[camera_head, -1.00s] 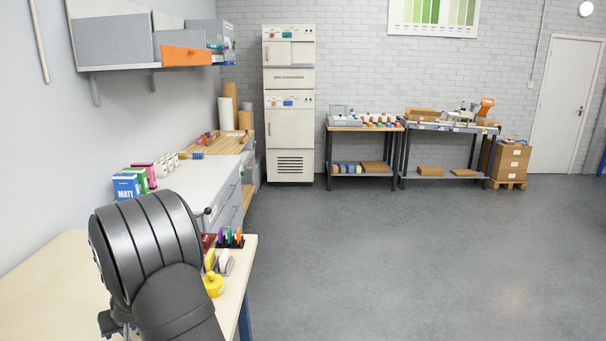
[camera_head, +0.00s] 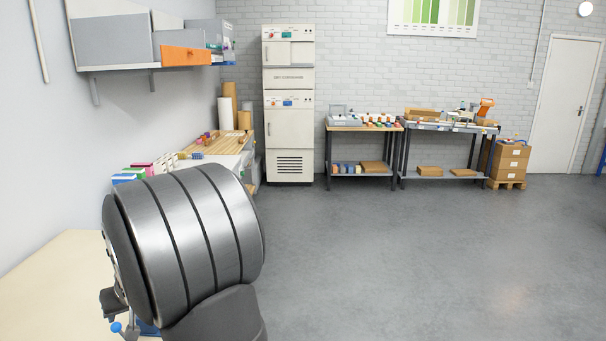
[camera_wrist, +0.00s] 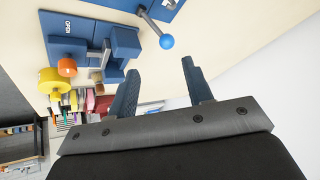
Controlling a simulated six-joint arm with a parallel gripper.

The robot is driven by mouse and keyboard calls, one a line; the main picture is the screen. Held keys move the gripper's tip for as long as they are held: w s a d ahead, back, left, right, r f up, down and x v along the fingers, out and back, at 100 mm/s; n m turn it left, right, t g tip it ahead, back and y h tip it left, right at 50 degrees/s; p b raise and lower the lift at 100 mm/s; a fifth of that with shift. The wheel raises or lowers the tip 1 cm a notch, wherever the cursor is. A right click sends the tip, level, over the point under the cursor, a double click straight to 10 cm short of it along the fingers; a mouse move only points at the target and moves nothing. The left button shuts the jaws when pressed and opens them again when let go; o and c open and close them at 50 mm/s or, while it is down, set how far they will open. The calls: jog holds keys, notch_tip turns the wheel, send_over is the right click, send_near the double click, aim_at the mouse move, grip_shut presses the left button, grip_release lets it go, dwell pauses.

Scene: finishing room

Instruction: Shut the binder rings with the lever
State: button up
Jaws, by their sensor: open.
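The ball also shows in the head view (camera_head: 116,327), low beside my arm. My gripper (camera_wrist: 160,68) is open and empty. Its two blue-grey fingers point toward the lever, and the ball appears just beyond the gap between their tips, apart from them. A blue plate marked OPEN (camera_wrist: 68,26) lies at the upper left. I cannot make out the binder or its rings; my wrist hides much of the bench in the head view.
An orange knob (camera_wrist: 67,67) and a yellow round item (camera_wrist: 50,82) stand left of the fingers, with several small coloured items behind. The pale bench top (camera_head: 50,285) is bare at left. A wall shelf (camera_head: 140,69) hangs above; the floor at right is open.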

aim_at(115, 324)
jog(key=v, duration=0.5)
jog(key=x, duration=1.7)
jog(key=shift+a+f, duration=0.3)
jog(key=shift+a, duration=0.15)
jog(key=shift+h, duration=0.4)
jog(key=shift+a, duration=0.1)
jog(key=shift+a+f+h, duration=0.25)
jog(key=shift+a+h, duration=0.1)
jog(key=shift+h, duration=0.45)
jog(key=shift+r, duration=0.25)
jog(key=v, duration=1.3)
